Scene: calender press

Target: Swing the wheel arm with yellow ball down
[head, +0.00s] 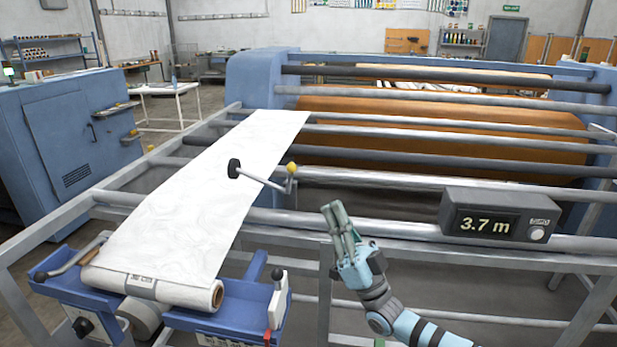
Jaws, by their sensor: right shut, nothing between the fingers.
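The wheel arm (262,180) is a thin grey rod near the middle of the head view. A black wheel (234,168) is at its left end, in front of the white cloth; I cannot tell whether it touches the cloth. A yellow ball (292,167) tops a short lever at its right end, beside a roller bar. My right gripper (334,207) is shut and empty, fingers pointing up. It is below and to the right of the yellow ball, apart from it. My left gripper is out of view.
White cloth (190,205) runs over the bars down to a roll (175,290) at the front left. A display box (493,214) reading 3.7 m sits on the front rail at right. A black-knobbed lever (277,295) stands by the roll. Metal bars cross behind my gripper.

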